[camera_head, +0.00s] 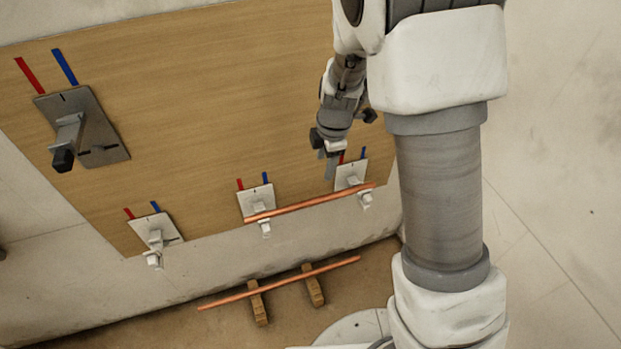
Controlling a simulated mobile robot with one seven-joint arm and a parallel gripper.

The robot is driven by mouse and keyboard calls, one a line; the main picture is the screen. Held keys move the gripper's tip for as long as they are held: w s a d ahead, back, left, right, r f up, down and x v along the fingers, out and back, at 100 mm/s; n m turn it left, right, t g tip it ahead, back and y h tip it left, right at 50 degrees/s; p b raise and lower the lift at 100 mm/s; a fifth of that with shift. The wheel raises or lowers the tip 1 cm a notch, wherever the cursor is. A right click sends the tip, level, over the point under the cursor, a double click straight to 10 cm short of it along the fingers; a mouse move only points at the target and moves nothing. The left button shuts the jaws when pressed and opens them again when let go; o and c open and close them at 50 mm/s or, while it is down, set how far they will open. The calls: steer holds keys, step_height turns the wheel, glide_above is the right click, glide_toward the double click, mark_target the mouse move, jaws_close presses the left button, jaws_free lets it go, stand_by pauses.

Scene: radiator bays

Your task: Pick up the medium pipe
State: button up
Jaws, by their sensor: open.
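Two copper pipes are in view, and I cannot tell by size which one is the medium pipe. One copper pipe (290,279) lies across two wooden blocks on the brown floor strip below the board. The other copper pipe (312,203) rests across two brackets low on the wooden board. My gripper (332,158) hangs above the right end of the upper pipe, near the right bracket. It is open and apart from both pipes. Its fingers are small and partly hidden in this view.
The wooden board (200,110) carries a large bracket plate (100,140) at upper left. Smaller bracket plates (140,233), (253,197) and (347,172) line its lower edge, each with red and blue marks. Wooden blocks (260,307) and (317,294) support the lower pipe. My arm column fills the right centre.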

steer(key=b, duration=0.4)
glide_above(315, 200)
steer(key=s+d, duration=0.1)
step_height(315, 200, down, 14)
steer(key=r, duration=0.1)
steer(key=shift+n, duration=0.3)
steer(key=shift+w+a+f+b, duration=0.15)
steer(key=shift+f+b, duration=0.1)
steer(key=shift+f, duration=0.7)
steer(key=shift+w+a+f+b, duration=0.1)
steer(key=shift+a+f+b, duration=0.1)
steer(key=shift+f, duration=0.75)
steer(key=shift+w+a+f+b, duration=0.15)
steer(key=shift+f+b, duration=0.1)
steer(key=shift+f, duration=0.7)
steer(key=shift+c, duration=0.2)
jaws_close()
steer(key=shift+r, duration=0.1)
